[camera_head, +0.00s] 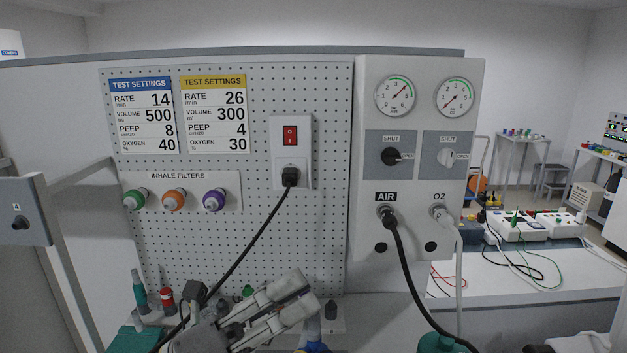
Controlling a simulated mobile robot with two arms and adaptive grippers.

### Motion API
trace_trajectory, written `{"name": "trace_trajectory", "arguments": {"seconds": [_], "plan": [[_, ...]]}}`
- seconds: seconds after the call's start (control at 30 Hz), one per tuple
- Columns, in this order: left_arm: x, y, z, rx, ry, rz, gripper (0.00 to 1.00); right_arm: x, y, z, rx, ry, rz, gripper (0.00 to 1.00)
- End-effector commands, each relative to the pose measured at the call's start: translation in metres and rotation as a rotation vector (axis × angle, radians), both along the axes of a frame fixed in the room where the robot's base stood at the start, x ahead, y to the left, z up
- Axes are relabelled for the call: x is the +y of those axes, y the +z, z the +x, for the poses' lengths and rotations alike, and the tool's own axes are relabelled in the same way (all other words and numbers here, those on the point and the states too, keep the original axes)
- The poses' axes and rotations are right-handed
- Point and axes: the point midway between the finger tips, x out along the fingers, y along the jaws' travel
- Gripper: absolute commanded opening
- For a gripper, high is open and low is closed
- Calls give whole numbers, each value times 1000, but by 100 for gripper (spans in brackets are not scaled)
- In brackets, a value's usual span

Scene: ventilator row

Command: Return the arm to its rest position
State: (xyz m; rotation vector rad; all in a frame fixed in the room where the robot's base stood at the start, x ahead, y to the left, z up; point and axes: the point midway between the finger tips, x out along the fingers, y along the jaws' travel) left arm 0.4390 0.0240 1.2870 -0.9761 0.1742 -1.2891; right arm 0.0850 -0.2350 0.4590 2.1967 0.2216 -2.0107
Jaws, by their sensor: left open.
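My left gripper (308,292) is low in the middle of the head view, in front of the lower pegboard. Its two grey fingers point to the right and slightly up. They are apart, and I see nothing held between them. My left arm's nearer part is cut off by the bottom edge.
A pegboard (310,240) with settings cards stands behind the gripper. A black power cord (250,240) runs down from the socket towards the gripper. A black hose (403,265) hangs from the gas panel (365,130).

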Motion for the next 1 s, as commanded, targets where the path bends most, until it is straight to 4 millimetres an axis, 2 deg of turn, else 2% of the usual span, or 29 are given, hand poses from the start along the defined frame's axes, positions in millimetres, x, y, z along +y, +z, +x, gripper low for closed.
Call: {"name": "trace_trajectory", "arguments": {"seconds": [0.13,0.27,0.37,0.47,0.53,0.67,0.7,0.8,0.9,1.0], "plan": [[39,6,29,258,128,-317,52,0,0,0,0,0,0,40],[82,-16,56,501,260,-564,52,0,0,0,0,0,0,40],[116,-51,70,700,373,-738,52,0,0,0,0,0,0,40],[147,-98,76,907,496,-894,52,0,0,0,0,0,0,40],[165,-137,73,1057,588,-992,52,0,0,0,0,0,0,40],[189,-215,48,1342,771,-1150,52,0,0,1,-1,0,0,40],[194,-240,36,1431,831,-1191,52,0,0,1,-1,0,0,40],[200,-295,-3,1648,978,-1274,52,0,0,1,-1,0,0,40],[199,-338,-46,1840,1114,-1326,52,0,0,1,-1,0,0,40],[195,-368,-88,2004,1234,-1354,52,0,0,1,-2,0,0,40]]}}
